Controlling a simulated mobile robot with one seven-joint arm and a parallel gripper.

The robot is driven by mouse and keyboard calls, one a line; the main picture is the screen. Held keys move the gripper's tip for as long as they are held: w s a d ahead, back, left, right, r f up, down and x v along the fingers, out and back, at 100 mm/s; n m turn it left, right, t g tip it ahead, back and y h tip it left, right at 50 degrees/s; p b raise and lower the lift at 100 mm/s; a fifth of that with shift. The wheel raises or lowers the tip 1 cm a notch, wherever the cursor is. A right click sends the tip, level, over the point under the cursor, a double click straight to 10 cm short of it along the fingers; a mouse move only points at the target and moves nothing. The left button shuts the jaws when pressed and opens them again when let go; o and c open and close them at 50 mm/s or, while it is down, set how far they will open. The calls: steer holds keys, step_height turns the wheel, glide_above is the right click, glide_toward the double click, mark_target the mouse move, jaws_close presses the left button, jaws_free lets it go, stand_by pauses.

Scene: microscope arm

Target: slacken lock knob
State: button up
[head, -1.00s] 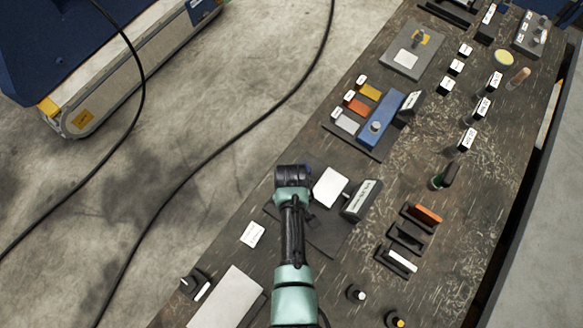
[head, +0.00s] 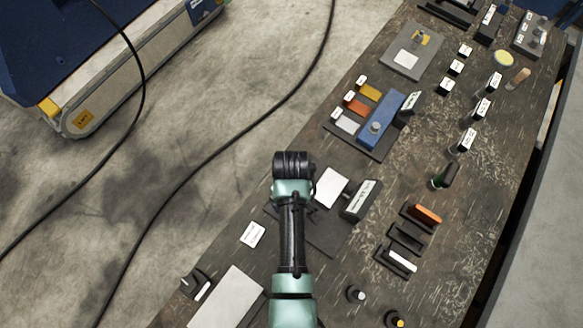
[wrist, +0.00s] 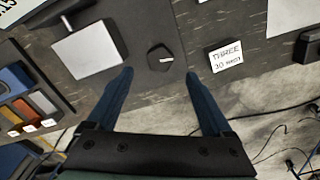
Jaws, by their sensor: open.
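A dark, many-sided knob (wrist: 160,58) with a short white mark on its top sits on a dark plate in the wrist view. It looks like the lock knob. My gripper (wrist: 158,75) is open, with one blue finger to each side, just short of the knob in the picture. Nothing is between the fingers. I cannot tell the height gap to the knob. In the head view my arm covers the spot where the knob lies, and the fingers are hidden.
A labelled block (head: 361,199) stands near the white plate.

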step_height(320, 180, up, 6)
steer(key=shift+r, duration=0.25)
stand_by(0.5)
